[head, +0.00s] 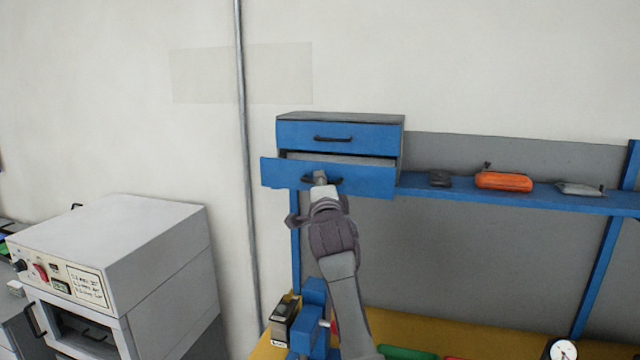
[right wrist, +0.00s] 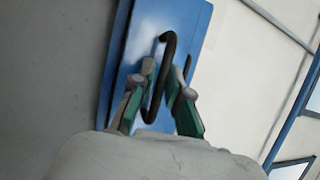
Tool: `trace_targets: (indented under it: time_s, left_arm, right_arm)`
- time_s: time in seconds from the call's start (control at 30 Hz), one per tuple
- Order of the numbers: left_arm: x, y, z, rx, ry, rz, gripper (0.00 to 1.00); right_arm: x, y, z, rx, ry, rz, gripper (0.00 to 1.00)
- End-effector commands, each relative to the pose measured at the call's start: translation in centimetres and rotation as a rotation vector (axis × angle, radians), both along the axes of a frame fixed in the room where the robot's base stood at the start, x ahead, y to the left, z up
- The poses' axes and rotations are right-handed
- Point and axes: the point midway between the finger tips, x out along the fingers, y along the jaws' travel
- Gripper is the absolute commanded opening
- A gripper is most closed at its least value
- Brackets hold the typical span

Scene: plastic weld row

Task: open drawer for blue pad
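A small blue-fronted cabinet (head: 340,117) with two drawers stands at the left end of a blue shelf. Its upper drawer (head: 360,137) is closed. Its lower drawer (head: 375,181) is pulled partway out, with a gap above its front. My right gripper (head: 320,180) is at the lower drawer's black handle (head: 306,180). In the right wrist view, my right gripper (right wrist: 164,78) has its fingers on both sides of the handle (right wrist: 157,101), closed about it. No blue pad shows; the drawer's inside is mostly hidden. My left gripper is out of view.
A grey oven-like machine (head: 150,240) stands at the left. A yellow bench (head: 460,340) lies below.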

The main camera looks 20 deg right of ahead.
Motion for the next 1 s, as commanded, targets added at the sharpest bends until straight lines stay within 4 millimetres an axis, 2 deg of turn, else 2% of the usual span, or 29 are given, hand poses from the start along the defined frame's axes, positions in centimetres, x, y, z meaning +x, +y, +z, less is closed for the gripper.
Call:
trace_targets:
  time_s: [0.23, 0.37, 0.8, 1.0]
  left_arm:
    - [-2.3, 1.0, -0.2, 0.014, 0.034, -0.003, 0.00]
    - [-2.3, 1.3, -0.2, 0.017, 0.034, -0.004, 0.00]
    - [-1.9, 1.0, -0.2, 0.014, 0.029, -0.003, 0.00]
    - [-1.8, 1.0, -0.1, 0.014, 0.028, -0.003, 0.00]
  right_arm:
    - [0.0, 0.0, 0.0, 0.000, 0.000, 0.000, 0.21]
    - [-0.5, 0.1, -0.1, 0.001, -0.002, 0.000, 0.21]
    - [-6.3, 1.3, -1.3, 0.002, 0.001, 0.001, 0.21]
    - [-7.2, 1.4, -1.4, 0.000, 0.000, 0.000, 0.21]
